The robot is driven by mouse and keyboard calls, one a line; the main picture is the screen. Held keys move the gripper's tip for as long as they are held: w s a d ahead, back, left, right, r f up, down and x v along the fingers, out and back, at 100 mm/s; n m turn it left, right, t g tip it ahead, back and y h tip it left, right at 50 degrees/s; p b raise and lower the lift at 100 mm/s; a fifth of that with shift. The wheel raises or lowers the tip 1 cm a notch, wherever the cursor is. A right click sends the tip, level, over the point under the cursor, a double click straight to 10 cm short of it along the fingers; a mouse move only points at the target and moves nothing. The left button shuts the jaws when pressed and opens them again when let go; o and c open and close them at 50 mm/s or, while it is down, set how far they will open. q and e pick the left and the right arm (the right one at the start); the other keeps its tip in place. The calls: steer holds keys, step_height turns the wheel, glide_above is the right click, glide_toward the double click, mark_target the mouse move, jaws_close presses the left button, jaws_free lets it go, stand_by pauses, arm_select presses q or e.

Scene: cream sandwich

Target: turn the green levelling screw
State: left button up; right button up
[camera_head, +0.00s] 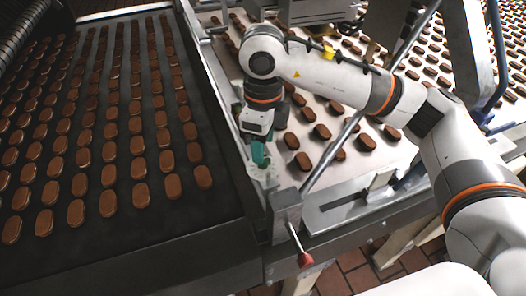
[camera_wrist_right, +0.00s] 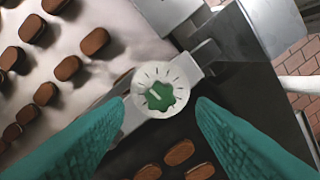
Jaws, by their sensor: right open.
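The green levelling screw (camera_wrist_right: 160,97) is a small lobed knob on a round white dial with dark tick marks, in the middle of the right wrist view. A pale slot or mark shows on it. My right gripper (camera_wrist_right: 163,107) is open. Its two teal fingers come in from the lower left and lower right, with their tips on either side of the dial. In the head view my right gripper (camera_head: 259,156) points down at the corner between the two belts, and the screw itself cannot be made out there. My left gripper is not in view.
A dark belt (camera_head: 150,222) with rows of brown biscuits lies left. A pale belt (camera_head: 330,170) with scattered biscuits lies right, under my right arm. A metal rail (camera_head: 215,75) runs between them. A red-knobbed lever (camera_head: 305,260) sticks out at the front.

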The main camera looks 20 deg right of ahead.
step_height(320, 180, up, 8)
steer(key=shift+r+b, duration=0.2)
steer(key=shift+b, duration=0.1)
stand_by(0.3)
